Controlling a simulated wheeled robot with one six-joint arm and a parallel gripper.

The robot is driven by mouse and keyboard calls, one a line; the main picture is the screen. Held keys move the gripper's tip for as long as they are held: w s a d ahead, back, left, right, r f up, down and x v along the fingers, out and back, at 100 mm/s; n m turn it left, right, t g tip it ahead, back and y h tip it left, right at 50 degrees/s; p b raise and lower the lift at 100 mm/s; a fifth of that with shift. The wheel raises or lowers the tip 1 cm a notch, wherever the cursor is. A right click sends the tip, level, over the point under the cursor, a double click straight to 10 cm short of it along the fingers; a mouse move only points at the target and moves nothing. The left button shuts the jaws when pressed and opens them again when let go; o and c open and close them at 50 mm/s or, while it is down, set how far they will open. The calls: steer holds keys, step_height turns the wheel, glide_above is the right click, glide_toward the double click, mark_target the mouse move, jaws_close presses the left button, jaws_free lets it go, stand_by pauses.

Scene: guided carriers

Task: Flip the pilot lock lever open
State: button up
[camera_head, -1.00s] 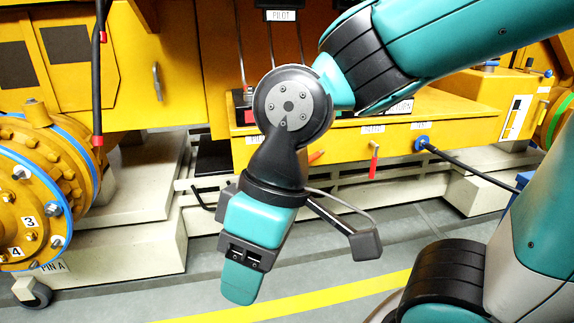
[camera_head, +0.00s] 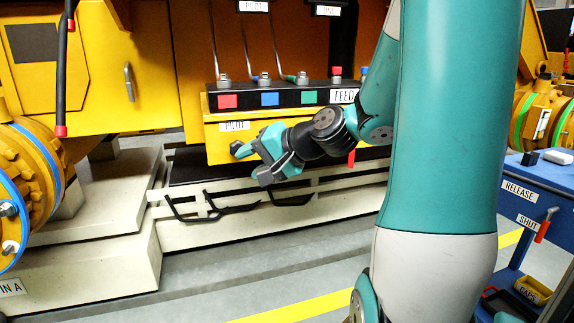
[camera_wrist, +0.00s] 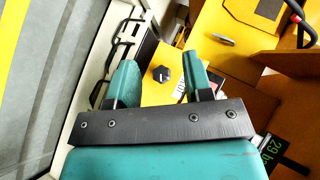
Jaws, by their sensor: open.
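A small black knob-like piece (camera_head: 238,149), likely the pilot lock lever, sits on the yellow panel front just below the white PILOT label (camera_head: 235,126). In the wrist view it is a dark stub (camera_wrist: 161,74) between the two teal fingers, with a gap on each side. My gripper (camera_head: 256,148) is open, facing the panel close to this piece; its open fingers also show in the wrist view (camera_wrist: 160,64). Whether the fingertips reach past the piece is unclear. The lever's exact shape is too small to tell.
Above the panel is a black strip with red, blue and green squares (camera_head: 270,99) and a FEED label (camera_head: 343,96). A red handle (camera_head: 351,158) hangs to the right. Black bent handles (camera_head: 212,208) lie below. A blue cart (camera_head: 535,210) stands at right.

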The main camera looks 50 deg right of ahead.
steer(key=s+d+f+m+t+h+b, duration=0.1)
steer(key=s+d+m+t+h+b, duration=0.25)
steer(key=d, duration=0.55)
steer(key=s+d+f+m+h, duration=0.1)
steer(key=s+d+m+h, duration=0.1)
steer(key=d+m+h, duration=0.5)
steer(key=w+d+y, duration=0.1)
steer(key=w+d, duration=0.1)
steer(key=w, duration=0.3)
steer(key=w+d+f+n+p, duration=0.1)
steer(key=w+d, duration=0.1)
steer(key=w, duration=0.3)
steer(key=w+d+f+y+p, duration=0.1)
steer(key=w+d, duration=0.1)
steer(key=w, duration=0.3)
steer(key=shift+w+d+f+y, duration=0.25)
steer(key=shift+w+d+y, duration=0.05)
steer(key=shift+w+y, duration=0.1)
steer(key=shift+c, duration=0.2)
jaws_close()
